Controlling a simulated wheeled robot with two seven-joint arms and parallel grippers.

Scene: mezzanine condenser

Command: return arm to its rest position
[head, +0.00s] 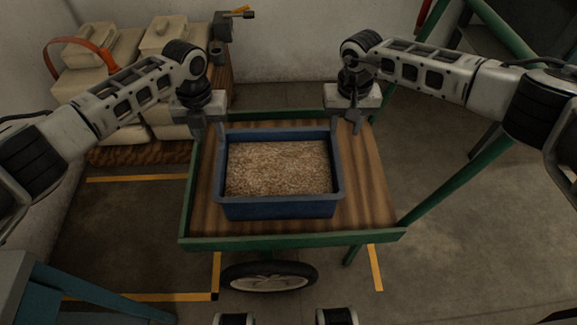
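My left arm comes in from the left, and its gripper (206,128) points down by the far left corner of a blue bin (281,208). My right arm comes in from the right, and its gripper (354,124) points down just beyond the bin's far right corner. The fingers are small and dark, so I cannot tell whether either gripper is open or shut, or whether the left one touches the bin. Nothing is seen hanging from either gripper. The bin holds light brown granular material and sits level.
The bin stands on a wooden cart (372,190) with a green rim and a wheel (268,277) below. Pale containers (163,45) and an orange strap (82,44) are at the back left. A green sloping rail (458,178) is at the right. The floor at lower right is clear.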

